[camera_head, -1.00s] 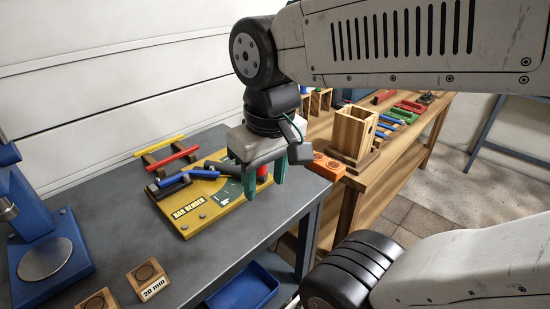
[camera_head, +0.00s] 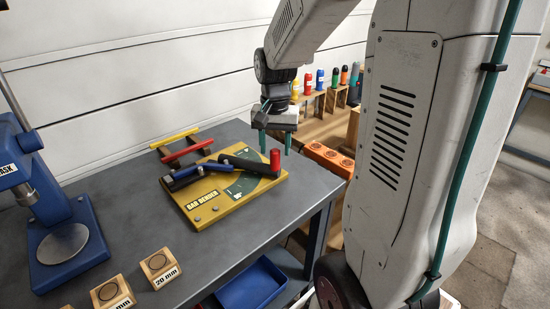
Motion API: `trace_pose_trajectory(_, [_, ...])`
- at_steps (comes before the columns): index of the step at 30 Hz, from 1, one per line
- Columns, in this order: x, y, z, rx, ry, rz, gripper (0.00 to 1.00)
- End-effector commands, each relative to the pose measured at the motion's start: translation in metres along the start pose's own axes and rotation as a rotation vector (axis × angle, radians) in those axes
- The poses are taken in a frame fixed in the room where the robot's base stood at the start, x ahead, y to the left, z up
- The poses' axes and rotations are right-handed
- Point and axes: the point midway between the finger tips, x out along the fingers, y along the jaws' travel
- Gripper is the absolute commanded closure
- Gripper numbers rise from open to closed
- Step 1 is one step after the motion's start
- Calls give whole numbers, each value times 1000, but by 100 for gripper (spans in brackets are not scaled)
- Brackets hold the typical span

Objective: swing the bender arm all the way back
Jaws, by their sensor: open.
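The bar bender (camera_head: 228,193) is a yellow plate on the grey bench, with a "BAR BENDER" label and a green scale. Its dark bender arm (camera_head: 246,164) runs from the middle of the plate to the right and ends in an upright red grip (camera_head: 275,161). A blue bar (camera_head: 204,169) lies across the left part of the bender. My gripper (camera_head: 275,142) is open and empty, with its green fingers pointing down.
A red bar (camera_head: 187,153) and a yellow bar (camera_head: 174,138) lie on a rack behind the bender. A blue press (camera_head: 62,235) stands at left. Wooden blocks (camera_head: 160,268) stand at the front, and a blue bin (camera_head: 251,286) sits below. An orange block (camera_head: 328,158) is at right.

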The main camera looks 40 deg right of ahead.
Motion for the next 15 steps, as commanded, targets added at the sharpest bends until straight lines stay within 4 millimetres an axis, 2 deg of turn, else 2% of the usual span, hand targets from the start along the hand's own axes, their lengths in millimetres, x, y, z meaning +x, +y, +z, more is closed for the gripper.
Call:
trace_pose_trajectory(3, [20, 0, 1, -1, -4, 2, 53])
trace_pose_trajectory(6, [32, 0, 0, -1, -2, 1, 53])
trace_pose_trajectory(10, [41, 0, 1, -1, -2, 1, 53])
trace_pose_trajectory(15, [44, 0, 1, -2, 0, 0, 53])
